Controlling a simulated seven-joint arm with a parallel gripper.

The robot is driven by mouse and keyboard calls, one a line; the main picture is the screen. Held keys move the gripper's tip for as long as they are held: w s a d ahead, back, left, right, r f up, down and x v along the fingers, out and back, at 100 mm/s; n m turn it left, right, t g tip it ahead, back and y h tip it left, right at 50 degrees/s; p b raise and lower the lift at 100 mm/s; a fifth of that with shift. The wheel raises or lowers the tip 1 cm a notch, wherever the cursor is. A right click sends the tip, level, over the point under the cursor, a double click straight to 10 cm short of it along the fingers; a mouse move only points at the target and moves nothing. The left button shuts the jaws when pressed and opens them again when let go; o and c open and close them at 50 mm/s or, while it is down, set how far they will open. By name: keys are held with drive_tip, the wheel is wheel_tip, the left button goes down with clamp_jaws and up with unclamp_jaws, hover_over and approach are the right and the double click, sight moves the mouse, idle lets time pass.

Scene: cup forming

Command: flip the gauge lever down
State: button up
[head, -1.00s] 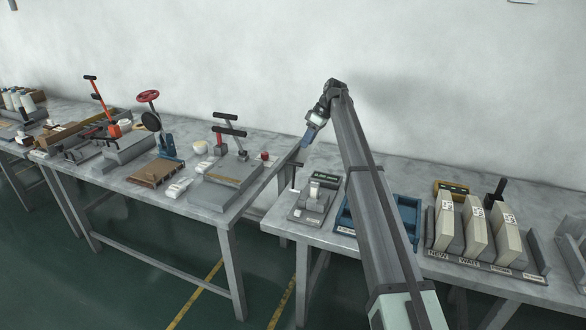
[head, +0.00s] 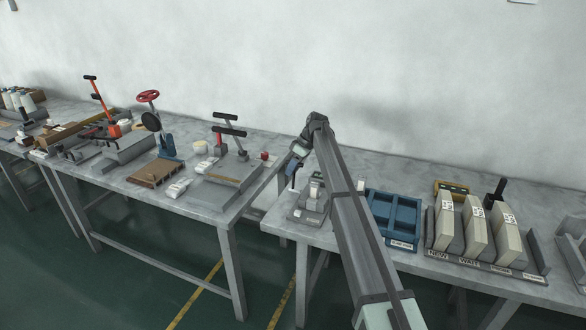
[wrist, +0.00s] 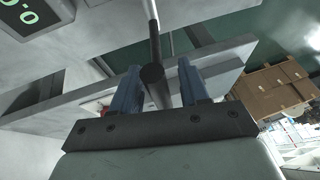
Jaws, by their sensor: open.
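The gauge (head: 309,212), a small grey unit, stands at the left end of the right table, partly hidden behind my arm in the head view. Its display (wrist: 36,18) shows green digits at the upper left of the wrist view. A thin rod with a dark round end, apparently the gauge lever (wrist: 153,50), runs down from the top of the wrist view. My gripper (wrist: 160,80) is open, with one blue finger on each side of the dark end. I cannot tell whether they touch. In the head view my gripper (head: 291,167) is low, just above the gauge's left side.
A blue tray (head: 417,220) sits right of my arm. Several pale blocks (head: 474,222) stand in a labelled rack farther right. The left table holds a grey press with black handles (head: 229,132). A gap separates the two tables. In the wrist view, cardboard boxes (wrist: 271,88) show at right.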

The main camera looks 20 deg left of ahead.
drive_tip(key=shift+c, duration=0.2)
clamp_jaws()
idle(0.3)
